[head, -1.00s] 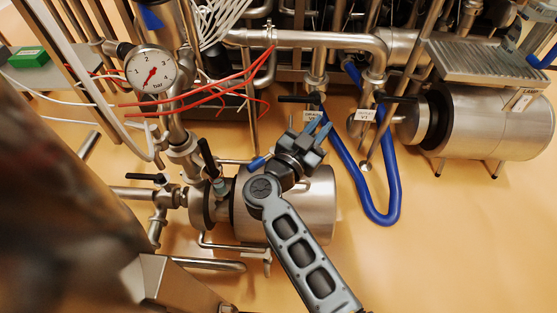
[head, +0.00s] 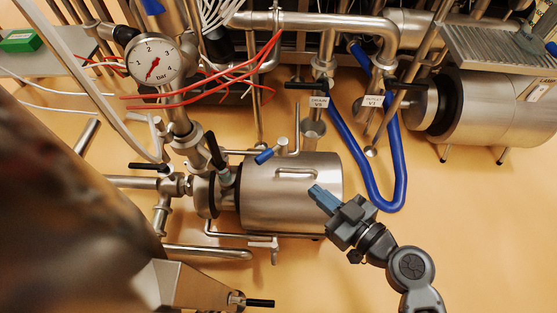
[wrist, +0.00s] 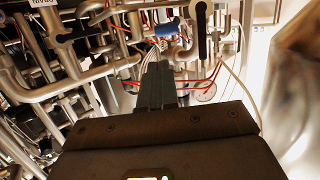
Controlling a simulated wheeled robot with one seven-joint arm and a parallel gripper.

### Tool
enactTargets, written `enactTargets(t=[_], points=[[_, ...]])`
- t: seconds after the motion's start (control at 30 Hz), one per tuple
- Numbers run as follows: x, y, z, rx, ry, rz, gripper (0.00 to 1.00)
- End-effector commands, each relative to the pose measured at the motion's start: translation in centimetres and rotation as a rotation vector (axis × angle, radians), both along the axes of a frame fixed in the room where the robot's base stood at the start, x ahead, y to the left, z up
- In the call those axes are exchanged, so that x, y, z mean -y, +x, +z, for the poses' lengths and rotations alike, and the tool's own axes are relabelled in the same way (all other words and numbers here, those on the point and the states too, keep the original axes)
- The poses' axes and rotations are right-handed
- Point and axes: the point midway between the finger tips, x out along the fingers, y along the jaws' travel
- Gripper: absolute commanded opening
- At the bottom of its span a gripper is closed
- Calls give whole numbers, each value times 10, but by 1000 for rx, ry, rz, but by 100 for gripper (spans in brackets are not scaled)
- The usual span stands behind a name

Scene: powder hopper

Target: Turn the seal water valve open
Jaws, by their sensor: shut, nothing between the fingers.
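A small valve with a short blue handle (head: 265,156) sits on a thin pipe above the steel pump motor (head: 285,200). I cannot read a label naming it as the seal water valve. A blue handle (wrist: 168,29) also shows in the wrist view, beyond the fingertips. My gripper (head: 315,190) is over the right part of the motor, right of and below the blue handle in the head view, and apart from it. Its fingers are together and empty; they also point up the wrist view (wrist: 157,68).
A black lever (head: 215,151) stands just left of the blue handle. A pressure gauge (head: 153,60) and red cables (head: 215,88) are above left. Tagged valves with black levers (head: 306,86) and a blue hose (head: 352,165) are above right.

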Motion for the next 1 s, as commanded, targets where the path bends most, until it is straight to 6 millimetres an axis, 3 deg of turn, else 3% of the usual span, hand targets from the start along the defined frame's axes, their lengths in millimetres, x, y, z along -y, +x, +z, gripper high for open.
enactTargets(t=[0.1,0.23,0.7,1.0], points=[[-4,-8,-1,-10,-1,32,0],[-11,-2,-3,-12,-1,37,0],[-69,62,-22,-10,-1,38,0],[-93,87,-31,-11,0,36,0]])
